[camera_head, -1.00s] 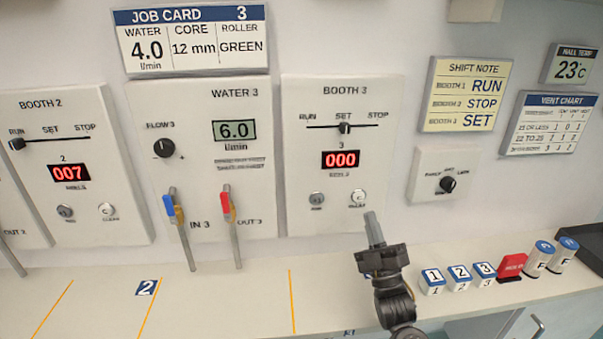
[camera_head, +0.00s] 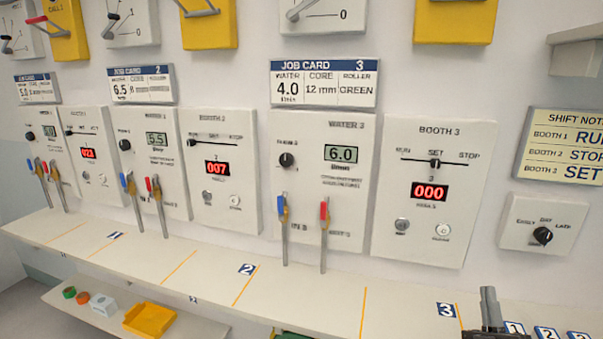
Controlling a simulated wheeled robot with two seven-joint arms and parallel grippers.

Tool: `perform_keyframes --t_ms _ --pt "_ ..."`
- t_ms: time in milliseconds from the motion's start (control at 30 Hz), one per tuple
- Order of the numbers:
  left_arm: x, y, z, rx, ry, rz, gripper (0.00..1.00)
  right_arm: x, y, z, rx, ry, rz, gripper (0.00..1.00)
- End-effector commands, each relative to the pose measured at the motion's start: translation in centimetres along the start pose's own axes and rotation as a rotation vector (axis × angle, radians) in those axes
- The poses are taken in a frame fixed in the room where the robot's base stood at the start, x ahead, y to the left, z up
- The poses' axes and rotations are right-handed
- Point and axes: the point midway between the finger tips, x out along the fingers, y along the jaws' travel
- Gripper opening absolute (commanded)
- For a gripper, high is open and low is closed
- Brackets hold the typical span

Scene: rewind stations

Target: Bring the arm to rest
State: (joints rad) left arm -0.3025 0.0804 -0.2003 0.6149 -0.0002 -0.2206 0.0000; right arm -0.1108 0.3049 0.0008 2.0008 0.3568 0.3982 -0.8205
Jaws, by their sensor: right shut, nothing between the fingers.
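My right gripper (camera_head: 489,308) shows at the bottom right of the head view, pointing up. Its fingers are together with nothing between them. It is in front of the shelf near the number 3 label, below the Booth 3 panel (camera_head: 400,235), and apart from that panel. The lower part of the gripper and most of the arm are cut off by the bottom edge. My left gripper is not in view.
Numbered blocks (camera_head: 513,328) stand beside my gripper. The Water 3 panel (camera_head: 318,215) has red and blue handled levers sticking out. A lower shelf holds a yellow tray (camera_head: 150,319).

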Motion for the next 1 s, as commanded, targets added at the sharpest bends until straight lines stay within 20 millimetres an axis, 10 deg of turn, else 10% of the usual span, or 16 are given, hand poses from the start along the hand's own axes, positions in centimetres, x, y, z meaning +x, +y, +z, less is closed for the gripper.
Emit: perform_keyframes --t_ms 567,767,1000 --pt "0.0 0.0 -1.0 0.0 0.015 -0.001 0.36 -5.6 -6.7 0.3 0.267 -0.281 -0.385 0.0" --pt "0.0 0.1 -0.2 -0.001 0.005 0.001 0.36 -11.8 -10.4 -0.5 0.426 -0.521 -0.647 0.0" --pt "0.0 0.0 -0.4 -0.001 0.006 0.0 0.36 -24.6 -12.3 -3.6 0.588 -0.988 -1.031 0.0"
